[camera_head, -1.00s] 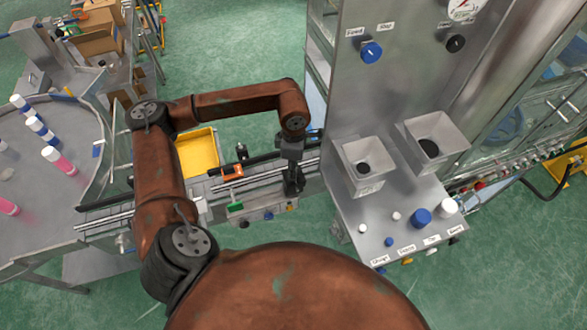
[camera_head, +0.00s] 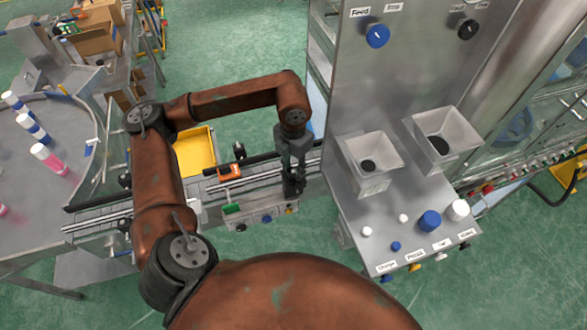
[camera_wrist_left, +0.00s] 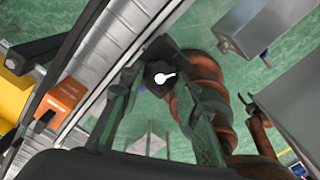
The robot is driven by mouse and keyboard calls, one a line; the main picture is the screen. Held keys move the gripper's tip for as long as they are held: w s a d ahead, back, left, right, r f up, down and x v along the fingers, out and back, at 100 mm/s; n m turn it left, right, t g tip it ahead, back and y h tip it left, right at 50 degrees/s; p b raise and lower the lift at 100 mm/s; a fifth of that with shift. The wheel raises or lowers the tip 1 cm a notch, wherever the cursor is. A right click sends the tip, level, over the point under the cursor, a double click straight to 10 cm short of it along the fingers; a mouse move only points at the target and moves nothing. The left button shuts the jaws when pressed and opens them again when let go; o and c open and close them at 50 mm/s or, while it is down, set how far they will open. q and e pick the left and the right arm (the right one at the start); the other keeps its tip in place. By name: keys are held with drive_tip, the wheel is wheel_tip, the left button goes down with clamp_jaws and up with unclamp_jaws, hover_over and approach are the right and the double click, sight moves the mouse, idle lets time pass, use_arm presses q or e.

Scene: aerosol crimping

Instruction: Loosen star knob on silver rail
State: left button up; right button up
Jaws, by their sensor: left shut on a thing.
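The silver rail (camera_head: 90,227) runs along the side of the conveyor; it crosses the upper left of the left wrist view (camera_wrist_left: 92,58). My left gripper (camera_head: 292,188) reaches down at the rail's right end, beside the steel machine. In the left wrist view my left gripper (camera_wrist_left: 158,88) has its fingers on either side of a dark star knob (camera_wrist_left: 157,70) with a pale mark on its face. The gripper is shut on this knob, and the fingers cover part of its outline. In the head view the gripper mostly hides the knob.
A steel machine panel (camera_head: 340,75) with two square hoppers (camera_head: 440,140) stands close right of the gripper. A round table (camera_head: 55,205) holds bottles.

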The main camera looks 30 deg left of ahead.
sight(293, 171)
use_arm(q)
drive_tip(key=n+b, duration=0.1)
drive_tip(key=n, duration=0.4)
drive_tip(key=shift+w+r+n, duration=0.1)
drive_tip(key=shift+n, duration=0.2)
idle(0.4)
drive_tip(key=o, duration=1.2)
drive_tip(key=shift+c, duration=0.2)
wheel_tip(293, 171, up, 12)
drive_tip(key=shift+a, duration=0.1)
